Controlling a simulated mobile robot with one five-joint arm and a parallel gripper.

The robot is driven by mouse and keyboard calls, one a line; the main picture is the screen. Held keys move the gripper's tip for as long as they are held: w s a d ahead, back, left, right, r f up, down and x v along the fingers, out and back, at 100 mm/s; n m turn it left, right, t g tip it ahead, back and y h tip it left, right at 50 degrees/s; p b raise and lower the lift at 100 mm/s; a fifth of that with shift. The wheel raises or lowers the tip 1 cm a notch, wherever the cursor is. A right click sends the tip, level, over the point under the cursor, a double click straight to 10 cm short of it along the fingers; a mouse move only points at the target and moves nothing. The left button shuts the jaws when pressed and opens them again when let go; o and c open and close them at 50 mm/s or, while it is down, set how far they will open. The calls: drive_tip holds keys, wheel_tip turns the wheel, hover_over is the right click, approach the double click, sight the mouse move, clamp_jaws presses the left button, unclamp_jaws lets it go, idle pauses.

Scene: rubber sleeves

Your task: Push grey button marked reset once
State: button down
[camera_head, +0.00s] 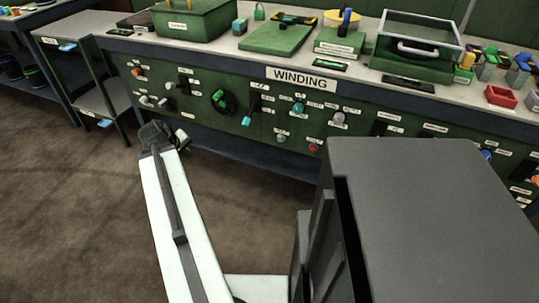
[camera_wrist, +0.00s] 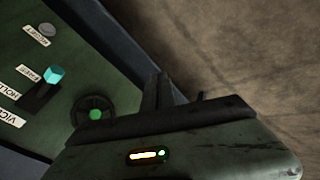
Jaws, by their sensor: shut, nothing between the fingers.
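A round grey button (camera_wrist: 47,29) shows at the upper left of the wrist view, on the green panel, with a small white label beside it too blurred to read surely. In the head view, a small grey button (camera_head: 280,138) sits low on the panel, right of the teal-tipped lever (camera_head: 246,120); its label is also too small to read. My gripper (camera_wrist: 160,88) is shut and empty, pointing up in the wrist view, apart from the button and to its right. In the head view, my gripper (camera_head: 160,136) is dark and left of the button, in front of the panel.
The lever (camera_wrist: 54,75) and a dark handwheel with a green centre (camera_wrist: 95,115) lie near the button. Other controls include a larger grey knob (camera_head: 340,117) and a red button (camera_head: 313,147). The bench top (camera_head: 215,45) holds boxes and trays. Open brown floor lies before the panel.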

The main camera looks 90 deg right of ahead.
drive_tip(key=s+d+f+m+g+b, duration=0.1)
drive_tip(key=s+d+f+b, duration=0.1)
drive_tip(key=s, duration=0.7)
drive_tip(key=s+d+f+m+g+b, duration=0.1)
drive_tip(key=s+d+f+b, duration=0.2)
drive_tip(key=s, duration=0.7)
drive_tip(key=s+d+f+m+g+h+b, duration=0.1)
drive_tip(key=s+f+b, duration=0.3)
drive_tip(key=s, duration=0.6)
drive_tip(key=shift+s+d+f+g+b, duration=0.2)
drive_tip(key=shift+d+f+g+b, duration=0.2)
drive_tip(key=shift+d+b, duration=0.45)
drive_tip(key=shift+a, duration=0.1)
